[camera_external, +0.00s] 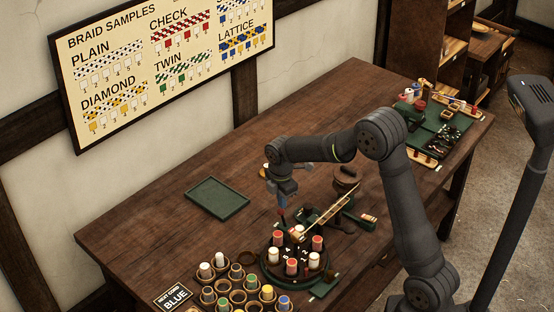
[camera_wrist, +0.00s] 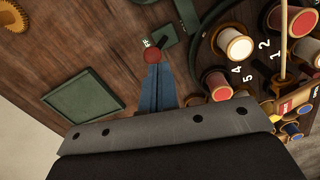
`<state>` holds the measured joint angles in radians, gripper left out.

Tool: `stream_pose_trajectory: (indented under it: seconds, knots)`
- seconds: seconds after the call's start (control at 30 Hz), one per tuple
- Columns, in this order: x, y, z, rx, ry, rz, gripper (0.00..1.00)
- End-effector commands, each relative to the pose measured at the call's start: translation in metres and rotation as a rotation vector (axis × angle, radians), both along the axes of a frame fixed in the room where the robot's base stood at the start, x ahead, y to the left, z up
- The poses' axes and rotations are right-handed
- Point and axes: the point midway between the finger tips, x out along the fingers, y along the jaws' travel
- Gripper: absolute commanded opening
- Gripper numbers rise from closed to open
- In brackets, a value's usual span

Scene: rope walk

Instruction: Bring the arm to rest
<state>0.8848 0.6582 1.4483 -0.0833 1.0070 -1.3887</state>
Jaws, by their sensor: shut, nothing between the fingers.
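My gripper (camera_external: 282,207) points down over the table, beside the round braiding stand (camera_external: 296,268). In the wrist view its two blue fingers (camera_wrist: 154,70) are closed together with nothing between them. A red knob (camera_wrist: 152,55) shows just beyond the fingertips, next to a small dark green plate with a white label. I cannot tell whether the fingertips touch the knob. The stand carries several red and white spools around numbered places, and a cord rises from its middle in the wrist view.
A green tray (camera_external: 217,197) lies empty on the table (camera_external: 130,240) to the left. Cups with coloured spools (camera_external: 236,271) stand at the front. A green mat (camera_external: 443,140) with tools lies at the far right.

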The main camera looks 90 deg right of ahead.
Motion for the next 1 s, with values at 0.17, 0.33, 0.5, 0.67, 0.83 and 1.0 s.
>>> stream_pose_trajectory:
  seconds: [0.17,0.33,0.5,0.67,0.83,1.0]
  knots:
    - [0.008,-0.005,0.013,0.046,0.048,-0.001,0.00]
    - [0.015,-0.009,0.048,0.048,0.049,-0.001,0.00]
    - [0.018,-0.010,0.064,0.055,0.054,-0.002,0.00]
    - [0.011,-0.006,0.031,0.053,0.053,-0.002,0.00]
    - [0.003,-0.003,0.008,0.032,0.032,-0.001,0.00]
    - [-0.004,0.003,-0.004,-0.014,-0.014,-0.001,0.00]
